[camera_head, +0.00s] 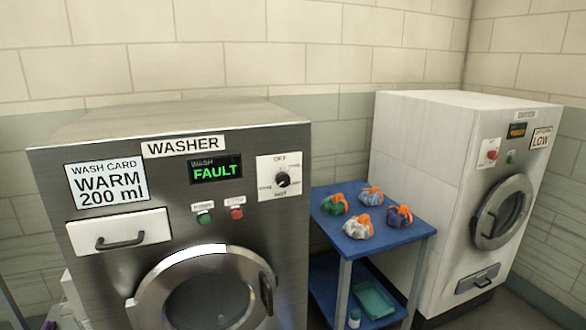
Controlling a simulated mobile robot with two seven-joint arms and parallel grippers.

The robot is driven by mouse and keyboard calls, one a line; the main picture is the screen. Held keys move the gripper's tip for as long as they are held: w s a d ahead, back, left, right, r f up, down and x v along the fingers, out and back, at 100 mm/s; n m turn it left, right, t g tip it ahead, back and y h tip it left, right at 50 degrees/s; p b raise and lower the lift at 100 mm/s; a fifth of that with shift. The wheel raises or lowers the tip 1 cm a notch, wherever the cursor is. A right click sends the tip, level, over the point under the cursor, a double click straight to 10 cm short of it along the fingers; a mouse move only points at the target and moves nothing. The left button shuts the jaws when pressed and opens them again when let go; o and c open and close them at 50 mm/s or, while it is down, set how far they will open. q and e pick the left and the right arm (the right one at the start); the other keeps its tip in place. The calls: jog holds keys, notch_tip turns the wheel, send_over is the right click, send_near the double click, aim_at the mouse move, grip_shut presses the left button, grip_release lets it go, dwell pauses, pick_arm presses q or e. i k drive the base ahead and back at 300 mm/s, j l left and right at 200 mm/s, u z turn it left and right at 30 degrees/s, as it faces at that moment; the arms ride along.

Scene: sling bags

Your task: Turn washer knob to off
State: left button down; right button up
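The washer (110,225) is a steel machine at the left, labelled WASHER. Its knob (283,180) is a black dial on a white plate at the panel's upper right. OFF is printed above the knob; the other labels around it are too small to read surely. A pale mark shows on the knob, but its exact pointing is unclear. The display (215,171) reads FAULT in green. A green button (204,218) and a red button (237,213) sit below it. Neither of my grippers is in view.
A wash card (107,184) reads WARM 200 ml. The detergent drawer (119,233) and round door (205,290) appear shut. A blue cart (385,238) with several tied bags stands right of the washer. A white machine (415,180) stands beyond it.

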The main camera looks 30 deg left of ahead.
aim_at(283, 178)
jog(key=j+u, duration=0.15)
jog(key=j, duration=1.7)
